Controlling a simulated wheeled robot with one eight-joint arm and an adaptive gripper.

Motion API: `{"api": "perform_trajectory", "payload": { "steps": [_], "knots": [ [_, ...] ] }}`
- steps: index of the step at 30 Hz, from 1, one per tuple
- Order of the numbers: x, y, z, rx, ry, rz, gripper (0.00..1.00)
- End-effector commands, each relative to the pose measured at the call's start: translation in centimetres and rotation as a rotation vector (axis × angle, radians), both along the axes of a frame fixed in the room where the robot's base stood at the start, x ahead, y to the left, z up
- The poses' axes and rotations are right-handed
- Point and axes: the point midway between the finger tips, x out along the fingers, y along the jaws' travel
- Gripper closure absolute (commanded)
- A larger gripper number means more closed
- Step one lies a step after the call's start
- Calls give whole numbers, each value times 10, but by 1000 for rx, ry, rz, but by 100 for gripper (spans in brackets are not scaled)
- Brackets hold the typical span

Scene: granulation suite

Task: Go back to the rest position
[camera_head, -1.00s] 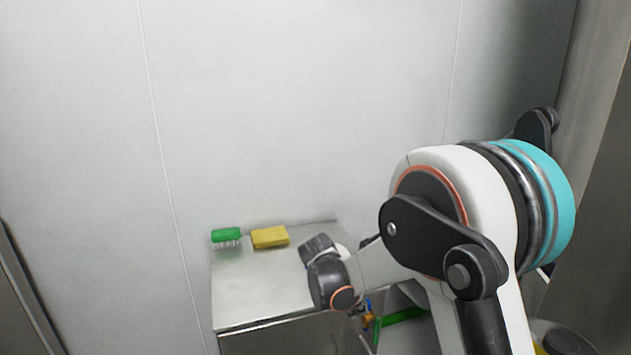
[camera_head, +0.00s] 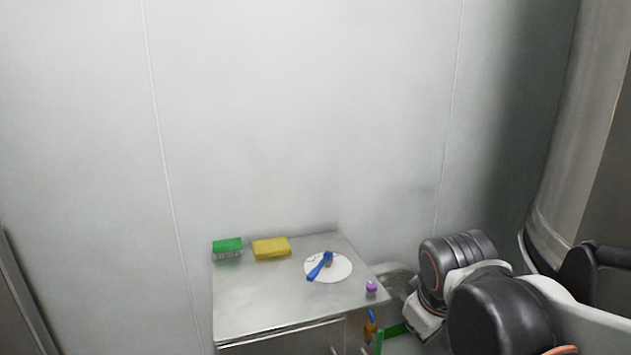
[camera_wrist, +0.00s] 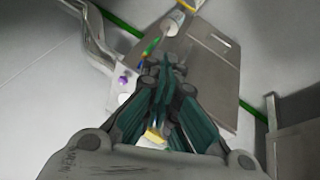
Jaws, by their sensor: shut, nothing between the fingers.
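My gripper (camera_wrist: 165,75) shows in the wrist view with its dark teal fingers together and nothing between them. In the head view my arm is at the lower right, clear of the steel cabinet top (camera_head: 260,300), and the gripper's fingers are not visible there. In the wrist view the cabinet lies beyond the fingers, which hide part of it.
On the cabinet stand a green brush (camera_head: 228,246), a yellow sponge (camera_head: 271,248), a white disc (camera_head: 341,270) with a blue tool (camera_head: 319,267) on it, and a purple-topped item (camera_head: 371,287). A large grey column (camera_head: 570,150) rises at the right.

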Motion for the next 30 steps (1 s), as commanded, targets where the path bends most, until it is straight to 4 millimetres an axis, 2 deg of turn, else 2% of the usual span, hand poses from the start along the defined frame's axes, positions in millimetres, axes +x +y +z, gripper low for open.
{"api": "perform_trajectory", "payload": {
  "steps": [1,6,13,18,30],
  "knots": [
    [-14,-3,2,37,-20,-48,100],
    [-51,-8,4,168,-90,-210,100],
    [-88,-10,-2,319,-161,-387,100],
    [-98,-11,-4,370,-184,-448,100],
    [-99,-11,-4,379,-187,-456,100]
  ]
}}
